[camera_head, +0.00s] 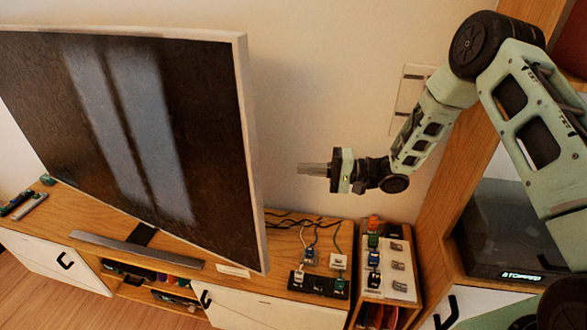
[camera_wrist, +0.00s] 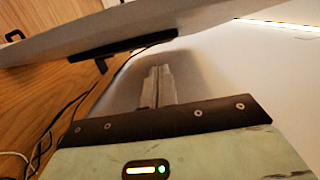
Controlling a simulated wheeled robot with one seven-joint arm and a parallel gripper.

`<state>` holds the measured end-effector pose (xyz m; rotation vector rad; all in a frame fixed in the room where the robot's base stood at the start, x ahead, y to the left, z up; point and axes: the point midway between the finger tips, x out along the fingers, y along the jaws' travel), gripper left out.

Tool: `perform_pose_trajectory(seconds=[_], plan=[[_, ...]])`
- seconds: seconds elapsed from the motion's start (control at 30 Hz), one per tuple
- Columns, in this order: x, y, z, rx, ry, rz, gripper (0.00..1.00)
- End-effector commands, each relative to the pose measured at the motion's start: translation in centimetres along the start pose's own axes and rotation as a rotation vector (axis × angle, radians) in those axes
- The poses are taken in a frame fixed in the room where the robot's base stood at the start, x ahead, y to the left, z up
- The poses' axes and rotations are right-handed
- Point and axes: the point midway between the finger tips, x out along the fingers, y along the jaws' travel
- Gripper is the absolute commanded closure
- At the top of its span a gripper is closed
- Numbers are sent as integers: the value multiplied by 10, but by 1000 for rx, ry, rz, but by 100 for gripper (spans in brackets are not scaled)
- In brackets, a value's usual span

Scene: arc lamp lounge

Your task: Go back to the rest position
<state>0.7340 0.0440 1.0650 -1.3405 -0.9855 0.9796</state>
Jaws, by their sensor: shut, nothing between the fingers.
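My gripper (camera_head: 314,169) is raised in the air at the centre of the head view, pointing left. It is above the wooden cabinet (camera_head: 285,240) and just right of the television's (camera_head: 130,130) right edge, in front of the pale wall. Its fingers are together and hold nothing. In the wrist view the closed fingers (camera_wrist: 158,88) show against the pale wall, with the television's edge (camera_wrist: 120,35) above them. My arm comes in from the right of the head view.
A power strip (camera_head: 318,284) with plugs and cables lies on the cabinet's right end. A board with several small items (camera_head: 395,290) stands beside it. A wooden shelf unit with a black device (camera_head: 505,270) is at right. Remotes (camera_head: 30,205) lie at far left. The wall space around my gripper is clear.

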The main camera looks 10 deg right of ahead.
Motion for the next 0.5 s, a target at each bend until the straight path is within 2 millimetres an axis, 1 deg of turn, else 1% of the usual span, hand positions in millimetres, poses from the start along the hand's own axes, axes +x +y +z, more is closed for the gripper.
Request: perform_pose_trajectory(seconds=[0.17,0.27,0.37,0.43,0.5], plan=[[-4,-1,0,-1,1,0,100],[10,-7,-3,-74,31,62,100],[32,-16,-6,-216,87,194,100],[46,-24,-5,-335,125,324,100],[56,-32,2,-448,147,465,100]])
